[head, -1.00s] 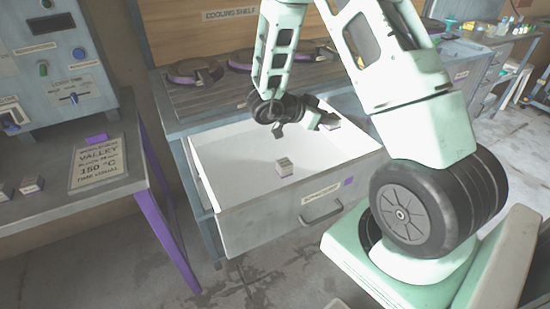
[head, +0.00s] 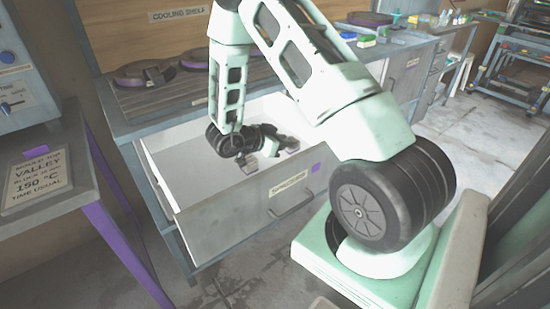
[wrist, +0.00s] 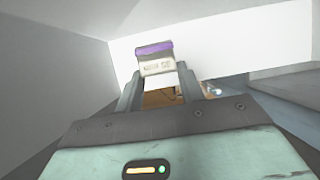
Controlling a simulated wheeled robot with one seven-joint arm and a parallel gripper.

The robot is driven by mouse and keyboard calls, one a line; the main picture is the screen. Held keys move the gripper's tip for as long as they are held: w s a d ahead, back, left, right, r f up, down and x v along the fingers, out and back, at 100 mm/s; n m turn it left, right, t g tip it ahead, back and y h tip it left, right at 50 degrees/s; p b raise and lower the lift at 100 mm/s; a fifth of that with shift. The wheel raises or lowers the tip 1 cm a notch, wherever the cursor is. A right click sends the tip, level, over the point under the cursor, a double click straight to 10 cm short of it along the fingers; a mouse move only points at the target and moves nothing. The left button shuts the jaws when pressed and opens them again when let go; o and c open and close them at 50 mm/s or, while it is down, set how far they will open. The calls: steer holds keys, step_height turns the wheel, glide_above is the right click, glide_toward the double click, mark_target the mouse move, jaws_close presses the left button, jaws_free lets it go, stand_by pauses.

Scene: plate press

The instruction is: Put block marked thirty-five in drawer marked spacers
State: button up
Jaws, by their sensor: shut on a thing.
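The open drawer (head: 235,213) has white inner walls and a grey front. Its label (head: 289,187) seems to read spacers, though blurred, with a purple square beside it. My gripper (head: 256,158) is low inside the drawer, near its front. In the wrist view my gripper (wrist: 158,78) is shut on a small pale block (wrist: 155,65) with a purple band on its top edge. The dark marks on the block are too small to read. In the head view the block (head: 250,163) is mostly hidden by the fingers. The drawer walls surround the gripper.
Round dark plates (head: 143,73) lie on the cooling shelf (head: 150,97) above the drawer. A bench with purple legs (head: 112,212) and a Valley 150 °C card (head: 38,180) stands at left. Open floor (head: 465,115) shows at right.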

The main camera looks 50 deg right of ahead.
steer(key=shift+f+b, duration=0.3)
steer(key=shift+f, duration=2.15)
steer(key=shift+f, duration=0.1)
steer(key=o, duration=1.1)
steer(key=p+v, duration=0.1)
steer(key=v, duration=1.1)
